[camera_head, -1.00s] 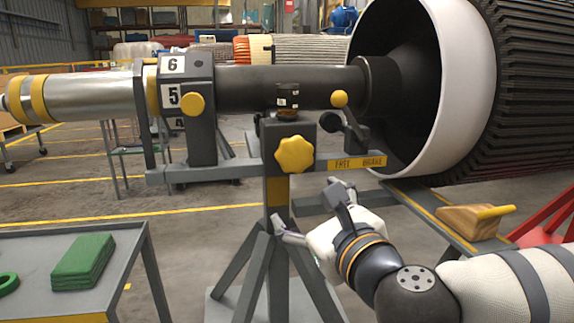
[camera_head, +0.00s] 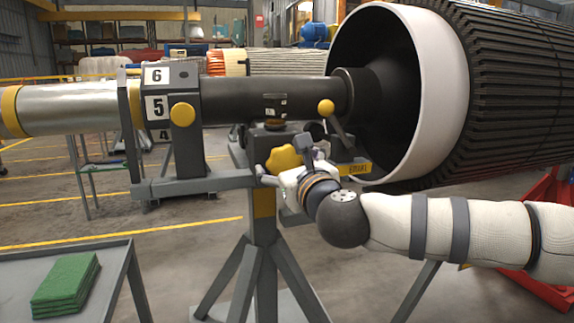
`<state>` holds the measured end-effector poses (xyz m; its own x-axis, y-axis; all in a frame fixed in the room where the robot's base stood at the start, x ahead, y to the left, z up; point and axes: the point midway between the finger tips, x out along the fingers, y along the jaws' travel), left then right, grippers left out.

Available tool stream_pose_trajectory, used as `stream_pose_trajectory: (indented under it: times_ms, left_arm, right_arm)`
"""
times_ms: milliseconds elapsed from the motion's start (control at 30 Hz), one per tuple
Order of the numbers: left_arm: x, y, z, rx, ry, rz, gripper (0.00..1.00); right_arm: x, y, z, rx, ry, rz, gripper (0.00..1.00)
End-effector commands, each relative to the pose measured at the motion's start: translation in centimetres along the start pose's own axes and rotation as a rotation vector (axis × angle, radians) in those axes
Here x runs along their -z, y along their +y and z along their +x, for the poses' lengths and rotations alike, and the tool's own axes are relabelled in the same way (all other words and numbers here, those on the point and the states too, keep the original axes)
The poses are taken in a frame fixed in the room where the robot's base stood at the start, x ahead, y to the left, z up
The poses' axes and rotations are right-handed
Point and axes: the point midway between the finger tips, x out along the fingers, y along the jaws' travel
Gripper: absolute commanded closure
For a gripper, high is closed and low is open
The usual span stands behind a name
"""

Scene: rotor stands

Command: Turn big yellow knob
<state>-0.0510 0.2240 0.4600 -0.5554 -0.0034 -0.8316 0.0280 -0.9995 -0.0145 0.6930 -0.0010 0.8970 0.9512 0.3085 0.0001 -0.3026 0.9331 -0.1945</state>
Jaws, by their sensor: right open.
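The big yellow knob (camera_head: 281,160) is lobed and sits on the front of the dark grey stand post, below the black shaft. My right gripper (camera_head: 284,173) is open at the knob, with one finger to its left and below and the other to its upper right. The gripper and wrist hide the knob's lower right part. I cannot tell whether the fingers touch it. My left gripper does not show.
Smaller round yellow knobs sit left (camera_head: 182,115) and right (camera_head: 325,107) on the stand. A large rotor with a white ring (camera_head: 440,90) fills the right. A grey table (camera_head: 108,262) with green pads (camera_head: 66,284) stands at front left.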

Motion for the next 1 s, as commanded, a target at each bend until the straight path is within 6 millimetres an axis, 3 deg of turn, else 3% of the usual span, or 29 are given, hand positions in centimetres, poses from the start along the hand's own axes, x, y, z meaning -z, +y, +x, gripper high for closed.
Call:
stream_pose_trajectory:
  times_ms: [267, 467, 767, 1000]
  left_arm:
    - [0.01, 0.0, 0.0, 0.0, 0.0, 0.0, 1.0]
    - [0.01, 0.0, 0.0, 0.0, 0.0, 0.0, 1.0]
    - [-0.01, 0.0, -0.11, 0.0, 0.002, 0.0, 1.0]
    - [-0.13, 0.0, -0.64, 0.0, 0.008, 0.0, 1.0]
  right_arm:
    - [0.01, 0.03, 0.21, -0.001, 0.0, 0.0, 0.23]
    - [0.01, 0.02, 0.19, -0.001, 0.0, -0.001, 0.69]
    - [-0.06, 0.02, 0.18, 0.0, 0.0, -0.022, 0.69]
    - [-0.22, 0.03, 0.17, 0.0, -0.001, -0.142, 0.69]
